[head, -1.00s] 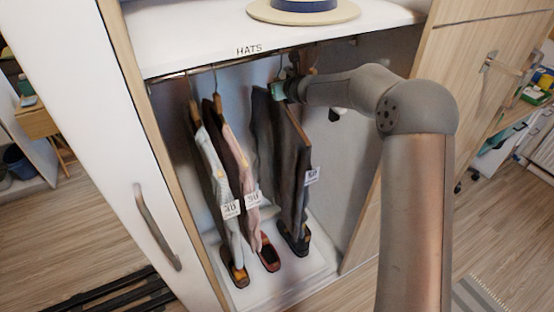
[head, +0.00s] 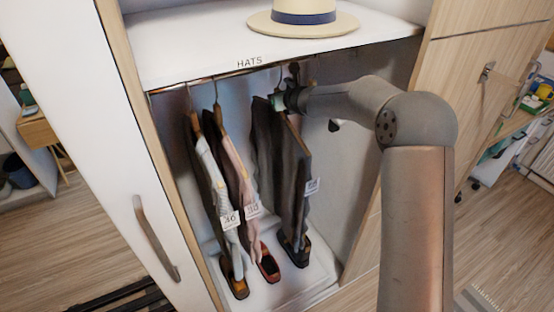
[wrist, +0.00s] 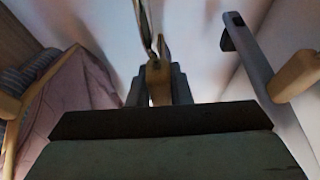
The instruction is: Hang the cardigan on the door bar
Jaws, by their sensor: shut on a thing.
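The cardigan appears to be the dark grey-brown garment (head: 294,180) with a white tag, hanging inside the open wardrobe. My gripper (head: 279,101) is at its top, just below the clothes rail. In the wrist view my gripper (wrist: 157,88) is shut on the wooden neck of a hanger (wrist: 157,72), with its metal hook rising above. Whether that hook still touches the rail is unclear. The dark cloth's upper edge is partly hidden by my gripper. A metal bar (head: 507,83) on the wooden door at the right looks like the door bar; nothing hangs on it.
Pale and pink garments (head: 236,170) hang close to the left, and a pink one (wrist: 80,95) shows in the wrist view. Shoes (head: 268,264) stand below. A hat (head: 303,18) sits on the shelf marked HATS. The wardrobe's side panels narrow the opening.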

